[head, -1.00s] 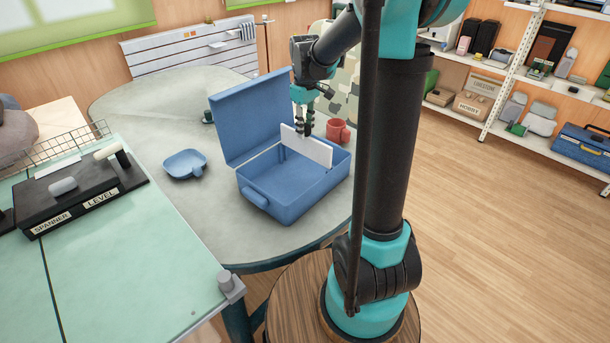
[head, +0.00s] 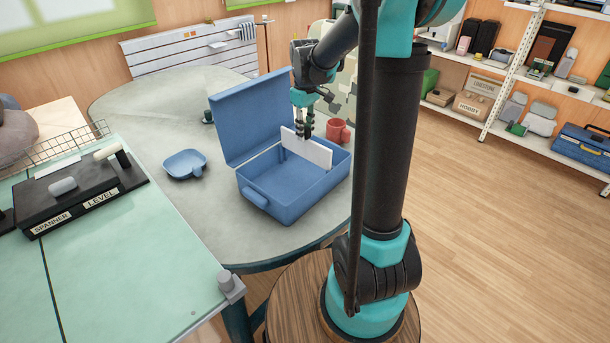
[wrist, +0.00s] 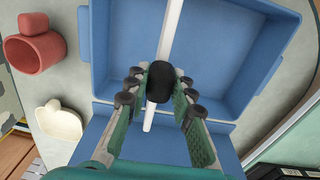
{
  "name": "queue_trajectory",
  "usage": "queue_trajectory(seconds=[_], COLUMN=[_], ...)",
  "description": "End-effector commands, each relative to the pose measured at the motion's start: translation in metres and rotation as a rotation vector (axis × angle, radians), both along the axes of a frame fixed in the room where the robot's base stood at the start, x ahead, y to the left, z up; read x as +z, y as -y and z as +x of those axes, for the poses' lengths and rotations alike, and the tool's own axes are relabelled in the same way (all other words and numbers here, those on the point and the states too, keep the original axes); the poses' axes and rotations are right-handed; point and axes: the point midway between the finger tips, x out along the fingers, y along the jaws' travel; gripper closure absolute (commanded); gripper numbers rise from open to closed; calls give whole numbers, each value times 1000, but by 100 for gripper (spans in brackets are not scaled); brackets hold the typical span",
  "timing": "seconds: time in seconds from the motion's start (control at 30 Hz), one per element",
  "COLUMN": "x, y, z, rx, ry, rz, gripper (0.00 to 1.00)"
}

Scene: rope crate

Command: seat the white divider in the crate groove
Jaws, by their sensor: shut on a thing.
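The white divider (head: 318,153) stands upright across the inside of the open blue crate (head: 290,210). Its upper part rises above the crate's rim. My gripper (head: 305,136) is above the crate and shut on the divider's top edge. In the wrist view the divider (wrist: 171,35) runs lengthwise between the fingers (wrist: 157,100), over the blue crate (wrist: 230,50). A dark rounded part hides some of it. The divider's lower edge and the groove are hidden, so I cannot tell how they meet.
The crate's raised lid (head: 250,115) stands at its back left. A red mug (head: 338,131) is close behind the crate on the right. A blue dish (head: 185,164) lies to the left on the grey table (head: 200,225). The table is clear in front of the dish.

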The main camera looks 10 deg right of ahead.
Motion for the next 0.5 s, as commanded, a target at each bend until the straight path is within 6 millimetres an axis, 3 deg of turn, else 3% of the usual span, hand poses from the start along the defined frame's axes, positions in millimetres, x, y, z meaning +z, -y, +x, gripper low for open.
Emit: queue_trajectory(seconds=[0.5], x=[-5], y=[0], z=[0], rx=[0], ry=[0], rz=[0], gripper=[100])
